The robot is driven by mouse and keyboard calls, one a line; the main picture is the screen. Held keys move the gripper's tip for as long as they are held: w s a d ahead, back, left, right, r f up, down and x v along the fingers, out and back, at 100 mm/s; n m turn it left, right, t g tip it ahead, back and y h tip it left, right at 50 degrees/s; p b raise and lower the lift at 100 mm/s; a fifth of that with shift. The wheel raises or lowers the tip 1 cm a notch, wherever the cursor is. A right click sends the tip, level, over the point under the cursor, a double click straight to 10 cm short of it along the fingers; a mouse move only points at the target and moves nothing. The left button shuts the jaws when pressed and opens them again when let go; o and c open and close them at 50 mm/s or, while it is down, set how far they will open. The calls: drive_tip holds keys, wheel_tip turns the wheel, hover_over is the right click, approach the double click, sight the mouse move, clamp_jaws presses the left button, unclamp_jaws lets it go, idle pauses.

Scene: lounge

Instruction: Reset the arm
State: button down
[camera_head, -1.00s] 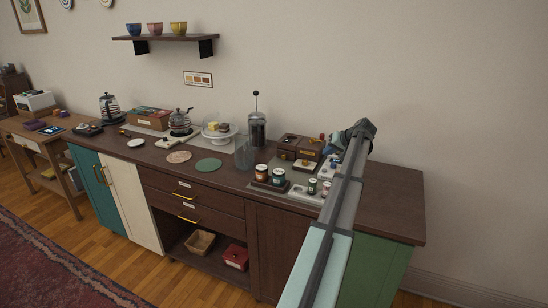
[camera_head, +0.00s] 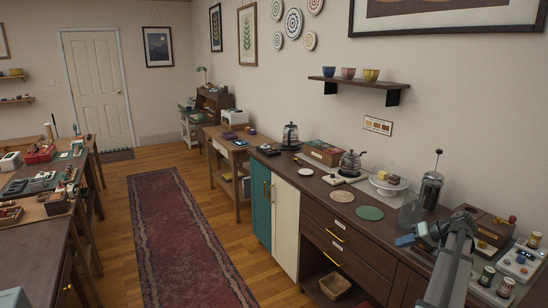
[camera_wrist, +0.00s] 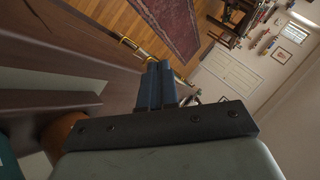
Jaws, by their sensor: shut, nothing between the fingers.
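My gripper (camera_head: 404,240) is above the right part of the dark wooden counter (camera_head: 393,229), in front of the glass jar and French press. Its tip points left in the head view, and my arm rises from the bottom edge below it. In the wrist view the two dark fingers (camera_wrist: 156,86) stand close together with nothing between them. Part of the counter behind my arm is hidden.
On the counter are a French press (camera_head: 430,190), a cake stand (camera_head: 389,185), kettles, round mats (camera_head: 369,213) and jars (camera_head: 487,276). A wall shelf (camera_head: 355,83) with bowls hangs above. Another cluttered table (camera_head: 24,246) stands left; the rug (camera_head: 180,235) between is clear.

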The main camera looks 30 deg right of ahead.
drive_tip(key=w+a+f+g+y, duration=0.15)
drive_tip(key=w+a+f, duration=0.35)
drive_tip(key=a+f, duration=0.5)
drive_tip(key=w+a+f+g, duration=0.3)
drive_tip(key=w+a+f, duration=0.1)
drive_tip(key=a+f, duration=0.6)
drive_tip(key=a+f+g, duration=0.4)
drive_tip(key=a+f, duration=0.9)
drive_tip(key=a, duration=0.5)
drive_tip(key=s+a+f+n+g+h, duration=0.1)
drive_tip(key=s+a+f+n+g, duration=0.15)
drive_tip(key=s+a+f, duration=0.6)
drive_tip(key=s+a+f+n+g+h, duration=0.25)
drive_tip(key=s+a+f, duration=0.35)
drive_tip(key=s+a, duration=0.55)
drive_tip(key=s+a+f+n+g+h, duration=0.1)
drive_tip(key=s+a+f+g+h, duration=0.1)
drive_tip(key=s+a, duration=0.3)
drive_tip(key=s, duration=0.4)
drive_tip(key=c, duration=1.9)
unclamp_jaws()
drive_tip(key=shift+s+a+g, duration=0.1)
drive_tip(key=shift+g, duration=0.15)
